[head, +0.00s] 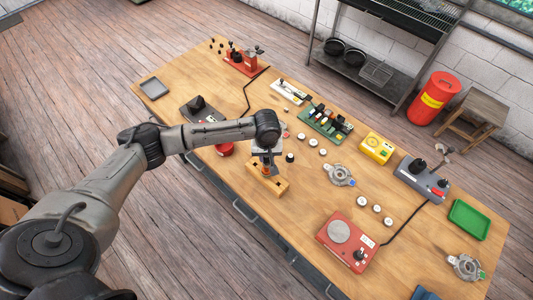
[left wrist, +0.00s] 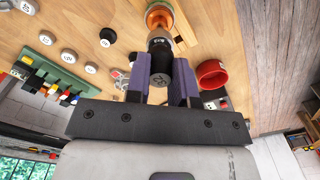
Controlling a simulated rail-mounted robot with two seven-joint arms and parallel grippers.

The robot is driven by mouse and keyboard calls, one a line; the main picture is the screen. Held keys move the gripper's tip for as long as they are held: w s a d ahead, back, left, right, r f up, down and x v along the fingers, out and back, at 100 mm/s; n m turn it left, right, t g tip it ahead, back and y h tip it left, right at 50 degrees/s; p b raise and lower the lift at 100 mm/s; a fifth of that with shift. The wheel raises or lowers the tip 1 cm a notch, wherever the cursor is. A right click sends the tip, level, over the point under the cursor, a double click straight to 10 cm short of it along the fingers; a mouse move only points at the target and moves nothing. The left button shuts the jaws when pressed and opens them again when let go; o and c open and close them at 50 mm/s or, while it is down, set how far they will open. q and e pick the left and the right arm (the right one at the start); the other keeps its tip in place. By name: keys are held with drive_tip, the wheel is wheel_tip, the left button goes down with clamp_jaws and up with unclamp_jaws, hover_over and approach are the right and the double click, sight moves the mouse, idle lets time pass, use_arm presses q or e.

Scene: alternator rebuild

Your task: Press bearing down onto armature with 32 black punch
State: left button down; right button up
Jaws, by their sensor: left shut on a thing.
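My left gripper (head: 266,152) is over the front middle of the bench, pointing down. In the left wrist view its purple fingers (left wrist: 160,82) are shut on a black punch (left wrist: 160,62) with a pale number on its end. The punch stands in line with the copper-coloured armature (left wrist: 160,16), its far end at or very close to the armature's top. The armature (head: 266,172) is upright in a wooden block (head: 270,187). I cannot make out the bearing separately; the punch and fingers cover that spot. My right gripper is not in view.
A red cup (left wrist: 212,73) stands close beside the block. A short black cylinder (head: 290,157) and several pale discs (head: 312,142) lie to the right. A red scale-like device (head: 347,240) and a silver housing (head: 339,175) are farther right. The bench's front edge is near the block.

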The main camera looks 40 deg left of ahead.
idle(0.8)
use_arm(q)
drive_tip(key=shift+f+p, duration=0.4)
drive_tip(key=shift+f, duration=0.05)
drive_tip(key=shift+f+p, duration=0.15)
drive_tip(key=shift+p, duration=0.4)
idle(0.5)
idle(0.8)
drive_tip(key=shift+f+p, duration=0.15)
drive_tip(key=shift+p, duration=0.35)
drive_tip(key=shift+f, duration=0.1)
idle(0.9)
drive_tip(key=shift+f+p, duration=0.2)
drive_tip(key=shift+p, duration=0.3)
idle(0.5)
idle(0.5)
drive_tip(key=shift+s+f+p, duration=0.1)
drive_tip(key=shift+f+p, duration=0.05)
drive_tip(key=shift+p, duration=0.3)
idle(0.4)
